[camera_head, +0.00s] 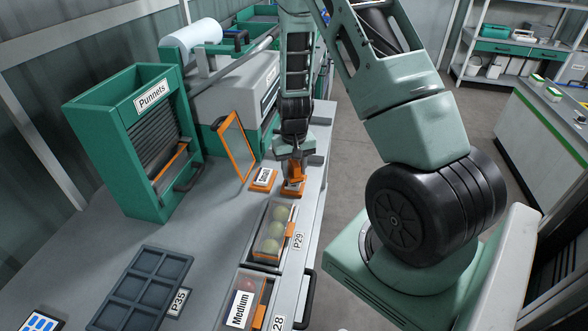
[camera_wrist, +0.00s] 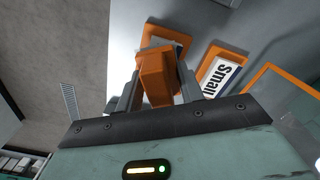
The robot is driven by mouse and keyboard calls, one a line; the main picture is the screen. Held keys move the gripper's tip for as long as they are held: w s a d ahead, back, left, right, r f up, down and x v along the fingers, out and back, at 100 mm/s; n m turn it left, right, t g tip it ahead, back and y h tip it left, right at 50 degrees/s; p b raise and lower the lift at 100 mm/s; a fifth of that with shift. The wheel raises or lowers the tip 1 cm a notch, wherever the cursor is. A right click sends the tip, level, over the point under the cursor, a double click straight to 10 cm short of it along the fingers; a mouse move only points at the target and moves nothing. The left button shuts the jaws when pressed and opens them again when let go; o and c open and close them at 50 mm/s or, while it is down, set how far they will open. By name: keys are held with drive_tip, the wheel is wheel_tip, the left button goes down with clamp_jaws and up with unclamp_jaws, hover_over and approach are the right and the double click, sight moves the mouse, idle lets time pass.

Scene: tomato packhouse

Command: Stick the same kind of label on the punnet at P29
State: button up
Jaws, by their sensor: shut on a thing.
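My gripper (camera_head: 294,168) points down at the table's right side, behind the punnet at P29. It is shut on an orange block (camera_wrist: 157,80); in the head view the orange block (camera_head: 294,184) is at the table top. An orange base shows around the block in the wrist view; whether they are one piece I cannot tell. An orange holder with a "Small" label (camera_head: 263,178) lies just left of the gripper. The clear punnet (camera_head: 259,240) at P29 holds pale green tomatoes and has an orange tab; I see no label on it. The nearer punnet (camera_head: 260,314) carries a "Medium" label (camera_head: 239,310).
A green "Punnets" dispenser (camera_head: 95,125) stands at the left. An orange-framed panel (camera_head: 222,148) stands upright left of the gripper. A dark compartment tray (camera_head: 113,318) lies by the P35 marker (camera_head: 178,303). The table's middle is clear.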

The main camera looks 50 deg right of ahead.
drive_tip(key=shift+r+p, duration=1.9)
drive_tip(key=shift+r, duration=0.9)
drive_tip(key=shift+d+f, duration=0.1)
